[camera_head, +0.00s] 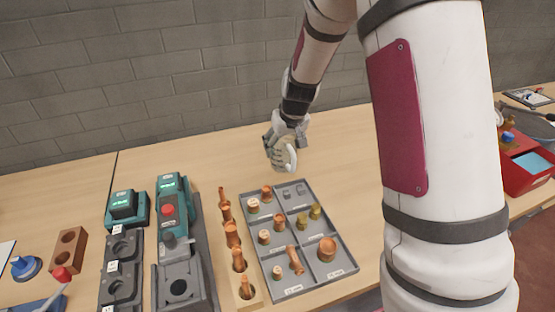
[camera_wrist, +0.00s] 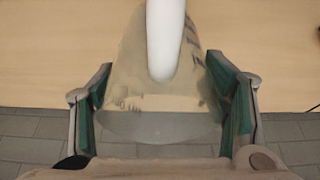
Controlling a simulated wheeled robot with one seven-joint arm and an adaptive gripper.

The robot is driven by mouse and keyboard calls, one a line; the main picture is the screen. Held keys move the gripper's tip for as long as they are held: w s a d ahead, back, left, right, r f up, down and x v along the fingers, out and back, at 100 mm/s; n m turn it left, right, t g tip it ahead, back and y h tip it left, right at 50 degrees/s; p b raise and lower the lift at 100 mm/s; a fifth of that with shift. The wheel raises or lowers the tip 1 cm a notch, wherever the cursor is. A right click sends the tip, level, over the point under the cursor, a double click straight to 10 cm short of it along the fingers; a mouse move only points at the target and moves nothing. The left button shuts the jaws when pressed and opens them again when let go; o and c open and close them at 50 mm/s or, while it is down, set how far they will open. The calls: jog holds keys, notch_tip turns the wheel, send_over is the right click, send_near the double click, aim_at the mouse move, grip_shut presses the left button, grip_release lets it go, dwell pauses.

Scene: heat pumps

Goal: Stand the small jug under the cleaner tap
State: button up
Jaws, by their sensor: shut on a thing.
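My gripper (camera_head: 286,138) is over the bare table strip behind the grey parts tray, near the wall. It is shut on the small jug (camera_head: 284,157), a pale translucent vessel with a white handle. In the wrist view the jug (camera_wrist: 135,95) sits between the green finger pads of my gripper (camera_wrist: 163,88), with its white handle towards the top of the picture. I cannot tell whether the jug touches the table. I cannot make out the cleaner tap in either view; my arm hides part of the table at the right.
The grey parts tray (camera_head: 270,263) holds several copper and brass fittings. A wooden rack (camera_head: 253,300) of copper pieces stands left of it. Green-grey machines (camera_head: 172,190) stand further left. A red box (camera_head: 525,175) is at the far right.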

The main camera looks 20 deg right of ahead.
aim_at(283, 156)
jog(key=shift+f, duration=2.2)
jog(key=shift+f, duration=0.1)
jog(key=o, duration=1.2)
